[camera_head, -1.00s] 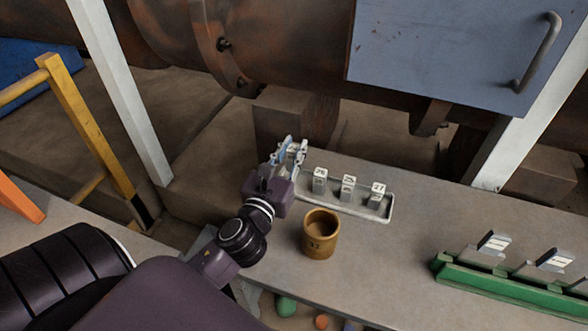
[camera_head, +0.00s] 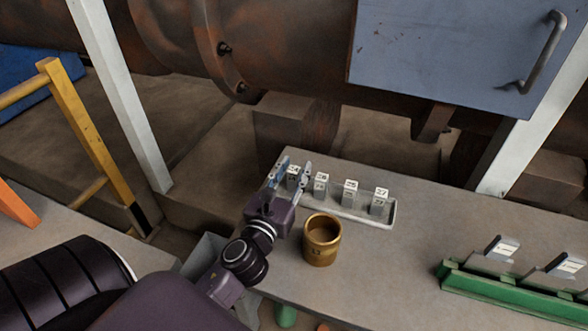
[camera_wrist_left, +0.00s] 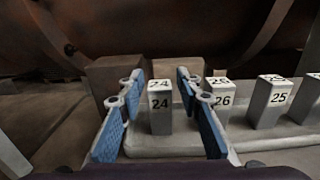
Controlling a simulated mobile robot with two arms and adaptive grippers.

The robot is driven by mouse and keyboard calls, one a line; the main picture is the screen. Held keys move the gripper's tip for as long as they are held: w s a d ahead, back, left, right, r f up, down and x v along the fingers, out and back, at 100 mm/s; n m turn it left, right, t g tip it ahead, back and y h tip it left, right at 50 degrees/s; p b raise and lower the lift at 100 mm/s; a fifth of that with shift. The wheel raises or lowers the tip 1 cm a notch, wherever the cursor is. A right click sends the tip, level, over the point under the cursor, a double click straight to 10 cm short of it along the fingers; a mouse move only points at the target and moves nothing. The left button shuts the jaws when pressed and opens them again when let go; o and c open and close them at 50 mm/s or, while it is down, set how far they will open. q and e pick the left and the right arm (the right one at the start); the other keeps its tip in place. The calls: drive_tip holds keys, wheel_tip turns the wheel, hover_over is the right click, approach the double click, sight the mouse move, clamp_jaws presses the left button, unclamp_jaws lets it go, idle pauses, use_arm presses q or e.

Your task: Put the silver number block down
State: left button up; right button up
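The silver number block marked 24 (camera_head: 293,178) stands upright at the left end of a pale tray (camera_head: 362,218). My left gripper (camera_head: 295,166) is open, with one finger on each side of this block. In the left wrist view the block (camera_wrist_left: 160,108) stands between the blue finger pads, with a visible gap on both sides. Its base rests on the tray (camera_wrist_left: 142,147). My right gripper is not in view.
Blocks marked 26 (camera_head: 320,187) and 25 (camera_head: 349,194), and another (camera_head: 379,202), stand to its right on the tray. A brown cup (camera_head: 322,240) stands in front of the tray. A green rack (camera_head: 500,291) with silver blocks is at the right. The bench between is clear.

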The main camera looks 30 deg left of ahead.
use_arm(q)
drive_tip(key=shift+r, duration=0.15)
drive_tip(key=shift+s, duration=0.25)
drive_tip(key=b+v, duration=0.3)
drive_tip(key=v, duration=0.7)
drive_tip(key=shift+d, duration=0.15)
drive_tip(key=shift+s+d, duration=0.15)
drive_tip(key=shift+s, duration=0.55)
